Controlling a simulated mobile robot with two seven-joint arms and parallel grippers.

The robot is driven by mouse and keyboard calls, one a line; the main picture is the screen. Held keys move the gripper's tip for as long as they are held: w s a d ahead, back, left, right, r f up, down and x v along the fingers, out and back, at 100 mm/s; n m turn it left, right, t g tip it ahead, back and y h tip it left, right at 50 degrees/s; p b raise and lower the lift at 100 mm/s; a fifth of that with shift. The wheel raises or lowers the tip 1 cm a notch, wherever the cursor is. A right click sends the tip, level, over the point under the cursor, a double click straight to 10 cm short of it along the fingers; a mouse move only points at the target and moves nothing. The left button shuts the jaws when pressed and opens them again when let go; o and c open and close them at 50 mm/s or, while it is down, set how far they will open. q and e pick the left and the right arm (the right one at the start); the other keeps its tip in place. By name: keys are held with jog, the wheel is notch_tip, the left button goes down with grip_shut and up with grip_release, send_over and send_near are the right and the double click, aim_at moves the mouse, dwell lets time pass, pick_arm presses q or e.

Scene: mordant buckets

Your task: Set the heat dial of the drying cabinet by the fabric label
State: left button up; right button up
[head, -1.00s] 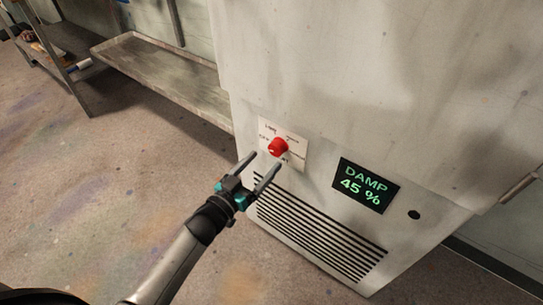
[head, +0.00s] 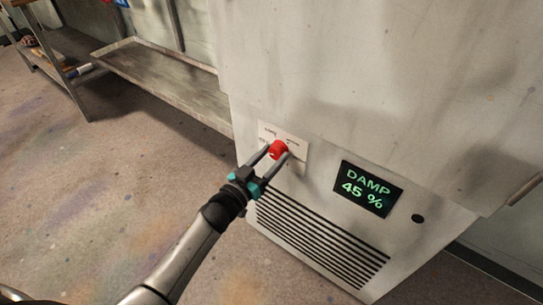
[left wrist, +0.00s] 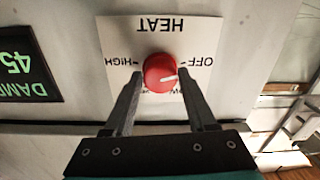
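The red heat dial (head: 278,149) sits on a white plate (left wrist: 118,31) low on the front of the pale drying cabinet (head: 350,80). In the left wrist view the dial (left wrist: 160,72) has a white mark pointing right and slightly down, just below OFF. HEAT and HIGH also show; a lower label is partly hidden. My left gripper (head: 276,151) is at the dial, its open fingers on either side of it. In the wrist view narrow gaps seem to remain beside the dial. My right gripper is not in view. I see no fabric label.
A lit display (head: 368,188) right of the dial reads DAMP 45 %. Below is a slotted vent (head: 315,240), and a dark round spot (head: 418,218) is further right. A metal shelf (head: 165,85) stands left of the cabinet. The floor in front is clear.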

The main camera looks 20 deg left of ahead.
pick_arm(q)
grip_shut()
